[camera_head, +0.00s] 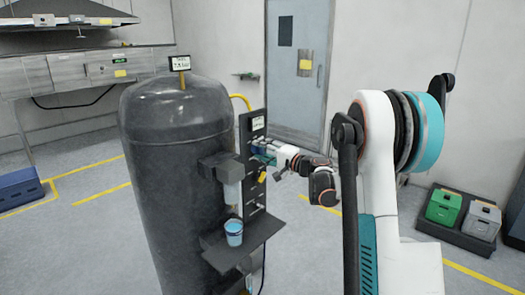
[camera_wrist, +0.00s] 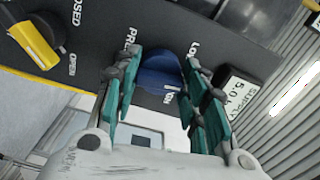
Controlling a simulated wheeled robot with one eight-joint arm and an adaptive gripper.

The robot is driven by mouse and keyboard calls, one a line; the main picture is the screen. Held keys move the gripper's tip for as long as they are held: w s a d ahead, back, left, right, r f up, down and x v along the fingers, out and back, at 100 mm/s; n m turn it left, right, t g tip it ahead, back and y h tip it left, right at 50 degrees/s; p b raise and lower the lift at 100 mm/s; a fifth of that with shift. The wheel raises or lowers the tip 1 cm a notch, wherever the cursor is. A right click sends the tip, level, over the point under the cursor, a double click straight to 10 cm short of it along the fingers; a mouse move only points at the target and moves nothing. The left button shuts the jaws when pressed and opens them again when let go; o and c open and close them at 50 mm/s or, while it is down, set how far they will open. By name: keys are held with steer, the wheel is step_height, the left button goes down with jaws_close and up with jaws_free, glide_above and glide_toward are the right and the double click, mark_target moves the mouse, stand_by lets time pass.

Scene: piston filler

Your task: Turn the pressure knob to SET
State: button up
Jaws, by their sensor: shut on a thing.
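The blue pressure knob (camera_wrist: 160,70) sits on the dark upright panel (camera_wrist: 95,45). In the wrist view my gripper (camera_wrist: 160,84) has its teal fingers on both sides of the knob and is shut on it. A short white mark shows on the knob's lower edge. Partly hidden lettering, "PR", "LO" and "EN", stands around the knob; I cannot read the SET mark. In the head view my gripper (camera_head: 263,153) reaches the panel (camera_head: 246,160) from the right, and the knob is hidden there.
A yellow handle (camera_wrist: 33,43) with OPEN and CLOSED labels is left of the knob. A "SUPPLY 5.0" display (camera_wrist: 238,92) is right of it. A dark tank (camera_head: 170,180) stands left of the panel. A blue cup (camera_head: 234,232) sits on the shelf (camera_head: 262,232) below.

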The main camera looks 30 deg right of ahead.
steer(key=shift+m, duration=0.6)
steer(key=o, duration=1.1)
steer(key=v, duration=1.2)
